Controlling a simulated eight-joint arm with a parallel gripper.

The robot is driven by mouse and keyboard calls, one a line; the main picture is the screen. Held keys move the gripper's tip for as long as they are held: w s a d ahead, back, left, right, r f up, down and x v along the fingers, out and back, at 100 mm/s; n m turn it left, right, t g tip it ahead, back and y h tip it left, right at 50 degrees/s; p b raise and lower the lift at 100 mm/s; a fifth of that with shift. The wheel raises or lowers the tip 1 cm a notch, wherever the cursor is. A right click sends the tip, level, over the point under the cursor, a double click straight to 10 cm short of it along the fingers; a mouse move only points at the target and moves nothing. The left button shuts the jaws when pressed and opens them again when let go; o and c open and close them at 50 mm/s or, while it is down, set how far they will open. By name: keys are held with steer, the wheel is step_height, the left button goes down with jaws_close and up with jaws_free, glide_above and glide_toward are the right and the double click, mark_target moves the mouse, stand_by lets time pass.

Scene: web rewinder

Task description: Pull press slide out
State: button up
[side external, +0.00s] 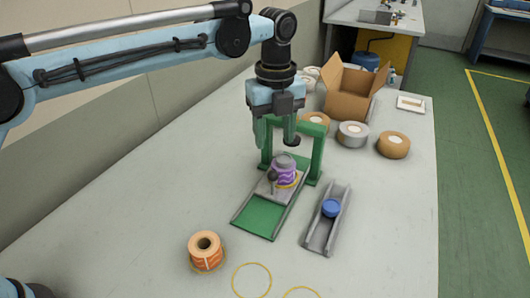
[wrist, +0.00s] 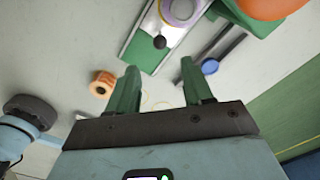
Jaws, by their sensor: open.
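The press slide (side external: 264,194) is a grey plate on a green-floored track (side external: 257,217) that runs under the green press arch (side external: 318,153). A dark round knob (side external: 272,177) stands on the slide. A purple-banded roll with a grey top (side external: 286,173) sits on the slide near the arch. My gripper (side external: 275,138) is open and empty, above the slide by the arch's top. In the wrist view, my gripper (wrist: 157,80) has its green fingers apart, and the slide's knob (wrist: 160,42) shows beyond them, not between the fingertips as far as I can tell.
A grey channel (side external: 318,232) with a blue cap (side external: 331,208) lies right of the track. An orange roll (side external: 206,251) stands front left, near yellow rings (side external: 252,280). Tape rolls (side external: 353,135) and an open cardboard box (side external: 350,95) stand behind. The table's left is clear.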

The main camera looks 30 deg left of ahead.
mark_target(273, 173)
step_height(273, 173, down, 9)
steer(key=shift+f, duration=0.1)
stand_by(0.3)
jaws_close()
